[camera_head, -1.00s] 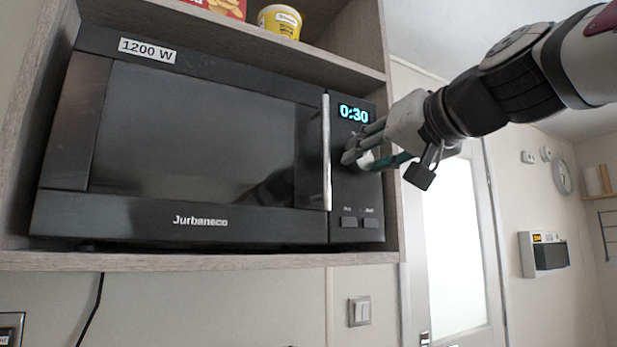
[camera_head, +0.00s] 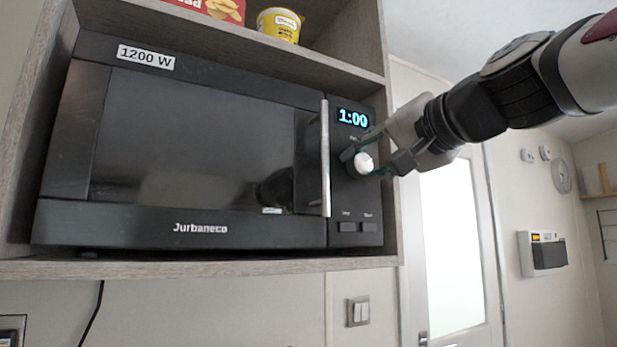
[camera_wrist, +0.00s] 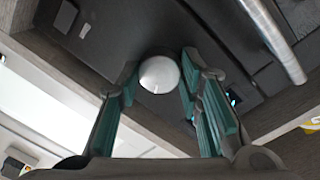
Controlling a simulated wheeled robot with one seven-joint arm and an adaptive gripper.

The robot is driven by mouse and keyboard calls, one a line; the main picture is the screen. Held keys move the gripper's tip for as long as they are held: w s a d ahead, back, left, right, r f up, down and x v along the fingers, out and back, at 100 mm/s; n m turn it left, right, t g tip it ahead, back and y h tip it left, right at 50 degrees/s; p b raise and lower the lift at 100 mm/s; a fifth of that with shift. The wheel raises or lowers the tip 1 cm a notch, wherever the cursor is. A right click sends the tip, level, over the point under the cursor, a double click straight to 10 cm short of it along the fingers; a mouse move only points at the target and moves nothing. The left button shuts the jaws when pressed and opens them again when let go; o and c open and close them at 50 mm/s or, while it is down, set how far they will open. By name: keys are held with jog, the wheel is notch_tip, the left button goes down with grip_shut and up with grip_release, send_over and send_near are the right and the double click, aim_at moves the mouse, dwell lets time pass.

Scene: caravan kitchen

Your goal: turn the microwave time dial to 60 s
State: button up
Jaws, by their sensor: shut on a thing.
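The black microwave (camera_head: 180,245) sits in a wooden shelf niche, its door closed. Its display (camera_head: 352,118) reads 1:00 in blue digits. The white round time dial (camera_head: 363,162) is on the control panel below the display. In the wrist view the dial (camera_wrist: 158,75) lies between my two teal-padded fingers. My gripper (camera_head: 368,160) reaches in from the right and is shut on the dial. The fingers cover part of the panel around it.
A vertical silver door handle (camera_head: 325,160) stands just left of the dial. Two buttons (camera_head: 358,227) sit low on the panel. A yellow tub (camera_head: 279,25) and a red box (camera_head: 215,8) stand on the shelf above. A door is at right.

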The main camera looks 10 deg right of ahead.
jog(key=o, duration=1.2)
jog(key=v, duration=1.2)
